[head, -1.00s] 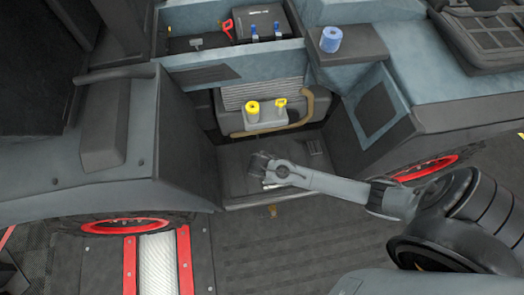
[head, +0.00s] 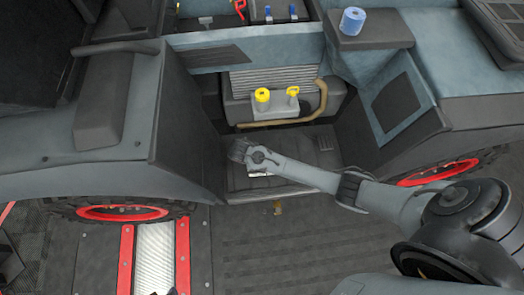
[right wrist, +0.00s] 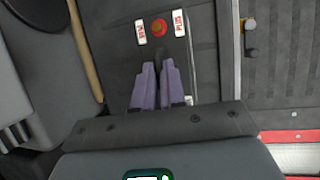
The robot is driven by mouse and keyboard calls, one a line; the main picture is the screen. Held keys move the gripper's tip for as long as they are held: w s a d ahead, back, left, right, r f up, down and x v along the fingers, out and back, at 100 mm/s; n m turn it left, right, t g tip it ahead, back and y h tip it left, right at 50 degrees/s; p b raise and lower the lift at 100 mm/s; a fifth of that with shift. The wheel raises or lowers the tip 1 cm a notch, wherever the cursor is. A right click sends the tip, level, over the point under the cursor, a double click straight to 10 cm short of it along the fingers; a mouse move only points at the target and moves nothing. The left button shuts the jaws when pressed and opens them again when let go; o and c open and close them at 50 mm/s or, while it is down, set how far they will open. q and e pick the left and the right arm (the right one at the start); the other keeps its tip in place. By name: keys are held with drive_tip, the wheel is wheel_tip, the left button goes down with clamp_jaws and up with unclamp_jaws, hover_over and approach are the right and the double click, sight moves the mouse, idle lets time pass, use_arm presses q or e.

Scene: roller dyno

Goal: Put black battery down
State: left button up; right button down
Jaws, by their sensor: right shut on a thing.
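The black battery (right wrist: 195,62) shows in the right wrist view as a dark top with white MIN and PLUS labels and a red round cap between them. My right gripper (right wrist: 160,66) has its two purple fingers nearly together over this top, shut on a dark part that they mostly hide. In the head view my right gripper (head: 240,150) points into the recess, low over the dark step, with a bit of white under it. The battery is hard to tell from the step there, and I cannot tell whether it touches it. My left gripper is not in view.
A grey block with yellow caps (head: 277,101) and a tan hose (head: 318,103) stand behind the recess. Side walls flank it. A blue roll (head: 352,20) sits on the upper right ledge.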

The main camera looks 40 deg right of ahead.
drive_tip(key=shift+f, duration=0.85)
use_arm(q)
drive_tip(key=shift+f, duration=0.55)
use_arm(e)
drive_tip(key=shift+r, duration=0.1)
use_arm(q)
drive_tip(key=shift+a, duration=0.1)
use_arm(e)
drive_tip(key=c, duration=1.2)
unclamp_jaws()
drive_tip(key=shift+f, duration=0.2)
